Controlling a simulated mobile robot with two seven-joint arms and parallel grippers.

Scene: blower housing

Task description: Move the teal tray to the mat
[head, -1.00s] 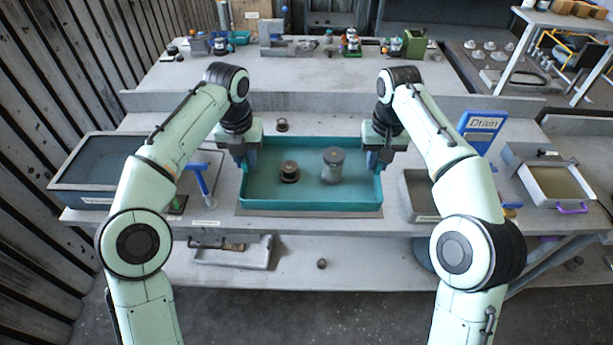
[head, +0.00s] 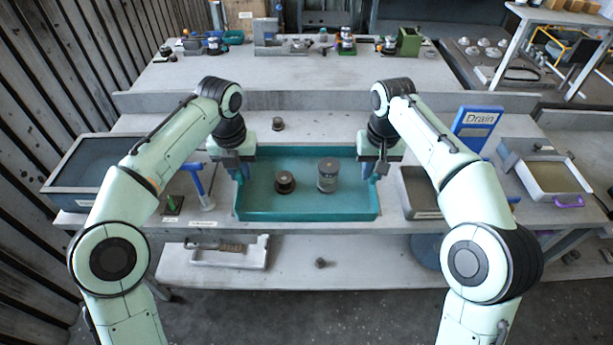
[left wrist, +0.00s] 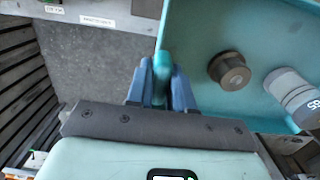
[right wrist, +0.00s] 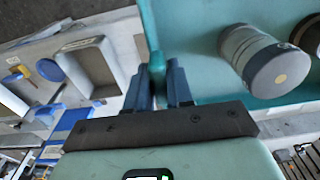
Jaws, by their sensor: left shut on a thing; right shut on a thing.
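The teal tray (head: 306,214) is in the middle of the grey bench, near its front edge, in the head view. It holds a short brown round part (head: 284,184) and a grey canister (head: 328,178), both upright. My left gripper (head: 240,172) is shut on the left wall of the tray; the left wrist view shows its fingers (left wrist: 161,85) around the teal rim. My right gripper (head: 377,167) is shut on the right wall, as the right wrist view also shows (right wrist: 160,80). I cannot make out the mat or whether the tray is clear of the bench.
A blue-grey bin (head: 90,168) and a blue T-handled tool (head: 196,184) stand left of the tray. A grey tray (head: 418,208) and a Drain sign (head: 476,125) are on the right. A small brown part (head: 278,124) lies behind the tray, with bare bench around it.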

